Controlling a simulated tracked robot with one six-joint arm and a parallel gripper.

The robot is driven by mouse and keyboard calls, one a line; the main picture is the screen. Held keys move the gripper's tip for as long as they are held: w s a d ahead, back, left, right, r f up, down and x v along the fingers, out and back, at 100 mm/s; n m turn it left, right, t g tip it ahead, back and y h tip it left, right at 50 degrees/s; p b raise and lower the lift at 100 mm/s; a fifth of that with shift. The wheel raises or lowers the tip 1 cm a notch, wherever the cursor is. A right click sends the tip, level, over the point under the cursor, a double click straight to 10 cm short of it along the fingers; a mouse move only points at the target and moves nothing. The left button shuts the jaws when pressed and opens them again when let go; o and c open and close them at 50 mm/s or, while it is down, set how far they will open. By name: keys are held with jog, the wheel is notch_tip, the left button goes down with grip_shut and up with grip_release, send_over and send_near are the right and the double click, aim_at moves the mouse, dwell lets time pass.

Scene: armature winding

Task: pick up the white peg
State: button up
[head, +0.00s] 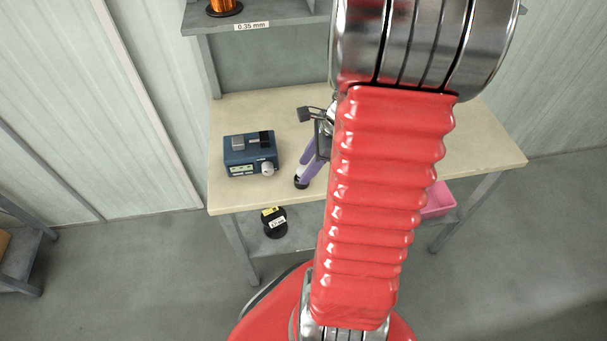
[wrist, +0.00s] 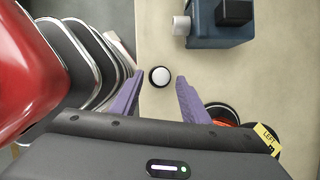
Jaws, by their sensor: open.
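The white peg shows in the wrist view as a round white top with a dark rim (wrist: 160,76), over the pale tabletop. My gripper (wrist: 160,80) has two purple fingers, open, with the peg top between their tips in the picture and clear space on both sides. In the head view my gripper (head: 307,168) points down over the table, left of my red arm. A small dark and white piece (head: 301,181) at its fingertips looks like the peg, partly hidden. I cannot tell how far down the fingers reach beside it.
A blue device (head: 251,153) stands left of my gripper; it is also at the top of the wrist view (wrist: 222,28). A dark spool with orange (wrist: 224,113) and a yellow "LEFT" label (wrist: 267,136) lie right of the fingers. A pink bin (head: 438,200) shows below the tabletop (head: 490,150).

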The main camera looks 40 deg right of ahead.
jog(key=shift+x, duration=1)
jog(key=shift+r, duration=0.1)
jog(key=shift+c, duration=0.3)
grip_shut()
